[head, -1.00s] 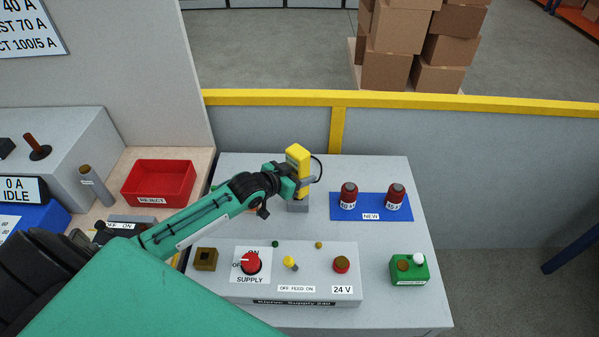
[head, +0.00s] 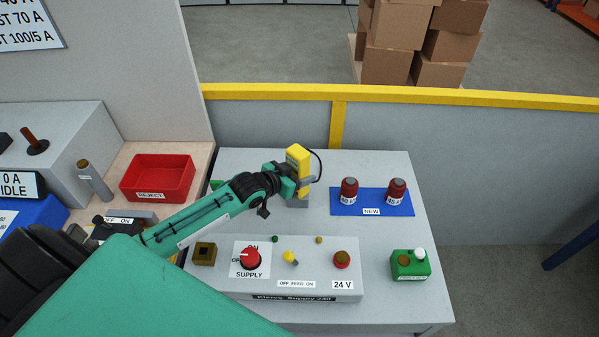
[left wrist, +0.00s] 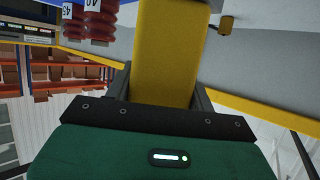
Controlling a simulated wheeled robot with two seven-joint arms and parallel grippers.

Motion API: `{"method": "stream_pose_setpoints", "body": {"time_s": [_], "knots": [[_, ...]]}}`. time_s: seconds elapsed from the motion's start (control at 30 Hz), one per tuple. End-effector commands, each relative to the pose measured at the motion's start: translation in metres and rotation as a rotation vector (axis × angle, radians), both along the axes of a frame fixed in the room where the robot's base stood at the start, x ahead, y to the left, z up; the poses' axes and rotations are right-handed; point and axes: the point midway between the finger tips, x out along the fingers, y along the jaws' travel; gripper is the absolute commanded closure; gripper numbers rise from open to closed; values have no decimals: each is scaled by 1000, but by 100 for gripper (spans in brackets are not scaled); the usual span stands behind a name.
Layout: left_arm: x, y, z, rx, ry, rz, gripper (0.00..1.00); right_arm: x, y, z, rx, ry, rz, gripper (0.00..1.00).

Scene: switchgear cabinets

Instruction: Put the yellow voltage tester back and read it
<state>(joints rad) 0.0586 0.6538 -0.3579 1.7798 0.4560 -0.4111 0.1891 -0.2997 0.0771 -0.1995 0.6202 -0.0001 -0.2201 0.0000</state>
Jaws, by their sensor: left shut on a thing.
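The yellow voltage tester (head: 298,158) stands roughly upright toward the back of the grey table, with a black lead curving off its right side. My left gripper (head: 304,183) is shut on it. In the left wrist view the tester (left wrist: 165,60) fills the space between the fingers. The tester's display is not visible in either view. My right gripper is not in view.
A blue mat (head: 372,202) with two red-brown parts lies to the right. In front is the supply box (head: 315,285) with a red knob (head: 251,258). A green box (head: 411,265) stands at front right, a red reject bin (head: 158,178) at left. A yellow-topped barrier runs behind.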

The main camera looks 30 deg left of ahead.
Motion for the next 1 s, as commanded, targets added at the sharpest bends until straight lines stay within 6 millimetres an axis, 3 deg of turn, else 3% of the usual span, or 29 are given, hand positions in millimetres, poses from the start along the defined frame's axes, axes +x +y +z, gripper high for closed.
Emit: {"method": "stream_pose_setpoints", "body": {"time_s": [0.13, 0.17, 0.3, 0.67, 1.0], "knots": [[0, 0, 1, -1, -2, 0, 76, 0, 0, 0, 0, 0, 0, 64], [0, 0, 1, -1, -2, 0, 44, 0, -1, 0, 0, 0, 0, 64], [0, 0, 1, -1, -2, 0, 20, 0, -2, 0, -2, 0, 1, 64], [-4, 2, 0, 0, 1, 0, 20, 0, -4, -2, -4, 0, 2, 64], [-48, 17, 17, 3, 0, -2, 20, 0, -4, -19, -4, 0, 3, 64]]}}
